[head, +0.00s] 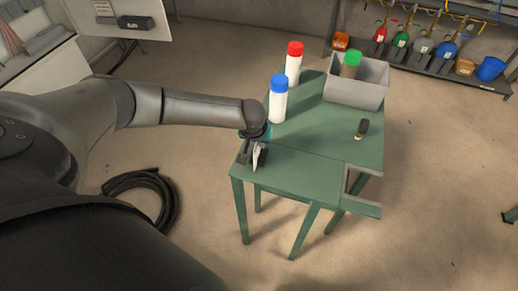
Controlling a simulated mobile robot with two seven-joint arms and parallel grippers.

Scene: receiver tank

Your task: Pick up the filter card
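A thin white piece that looks like the filter card (257,156) stands near the left edge of the green table (315,150). My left gripper (254,156) points down over that edge, with dark parts on both sides of the card. The card is partly hidden by the gripper. I cannot tell whether the fingers press on it or stand apart from it. My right gripper is not in view.
On the table stand a blue-capped bottle (278,102), a red-capped bottle (293,66), a grey bin (356,88) holding a green-capped bottle (350,64), and a small dark object (362,129). A coiled black hose (165,205) lies on the floor. The table's front middle is clear.

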